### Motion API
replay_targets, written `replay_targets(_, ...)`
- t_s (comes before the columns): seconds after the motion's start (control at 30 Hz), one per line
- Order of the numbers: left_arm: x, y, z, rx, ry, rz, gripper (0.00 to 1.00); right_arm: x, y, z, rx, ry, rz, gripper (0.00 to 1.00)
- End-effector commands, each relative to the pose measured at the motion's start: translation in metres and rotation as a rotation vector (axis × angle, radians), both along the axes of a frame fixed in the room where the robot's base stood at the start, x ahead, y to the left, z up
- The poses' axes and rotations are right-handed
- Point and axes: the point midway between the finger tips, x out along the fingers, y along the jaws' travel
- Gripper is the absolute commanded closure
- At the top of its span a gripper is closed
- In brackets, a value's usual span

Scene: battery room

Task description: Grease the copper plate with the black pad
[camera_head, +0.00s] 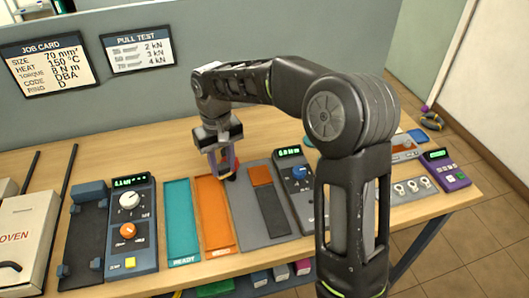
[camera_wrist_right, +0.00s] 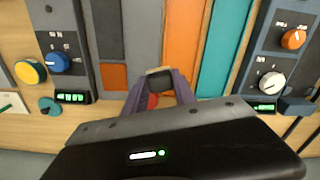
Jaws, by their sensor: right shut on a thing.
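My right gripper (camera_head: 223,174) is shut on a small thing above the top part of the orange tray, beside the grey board. In the wrist view its two purple fingers (camera_wrist_right: 160,88) close around a small dark-edged piece (camera_wrist_right: 160,72), with something red (camera_wrist_right: 153,101) just behind; I cannot tell for sure that this piece is the black pad. A copper-coloured square (camera_head: 260,175) lies on the grey board (camera_head: 248,220), at the end of a dark flat strip (camera_head: 273,211). The square also shows in the wrist view (camera_wrist_right: 113,77), left of the fingers and apart from them. My left gripper is out of view.
A teal tray (camera_head: 180,222) and an orange tray (camera_head: 214,212) lie left of the board. Instruments with knobs stand on both sides, one (camera_head: 130,230) at left and one (camera_head: 299,185) at right. A purple device (camera_head: 445,170) is far right. My right arm hides part of the bench.

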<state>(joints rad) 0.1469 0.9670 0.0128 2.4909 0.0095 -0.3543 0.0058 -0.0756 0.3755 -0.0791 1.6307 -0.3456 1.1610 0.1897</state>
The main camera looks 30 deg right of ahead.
Motion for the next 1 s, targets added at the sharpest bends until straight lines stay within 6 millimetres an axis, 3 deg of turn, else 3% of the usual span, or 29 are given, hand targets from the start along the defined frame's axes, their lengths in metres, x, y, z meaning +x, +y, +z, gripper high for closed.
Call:
replay_targets(0.1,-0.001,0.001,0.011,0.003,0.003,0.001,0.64,-0.008,-0.049,0.0,0.001,0.001,-0.049,1.0)
replay_targets(0.3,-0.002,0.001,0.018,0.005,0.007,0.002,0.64,-0.024,-0.107,-0.007,-0.002,0.0,-0.099,1.0)
replay_targets(0.4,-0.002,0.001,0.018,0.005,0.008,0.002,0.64,-0.027,-0.115,-0.009,-0.004,0.0,-0.103,1.0)
replay_targets(0.77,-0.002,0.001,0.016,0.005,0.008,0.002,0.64,-0.027,-0.115,-0.011,-0.004,0.0,-0.103,1.0)
replay_targets(1.0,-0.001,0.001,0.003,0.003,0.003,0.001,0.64,-0.027,-0.116,-0.028,-0.004,0.001,-0.103,1.0)
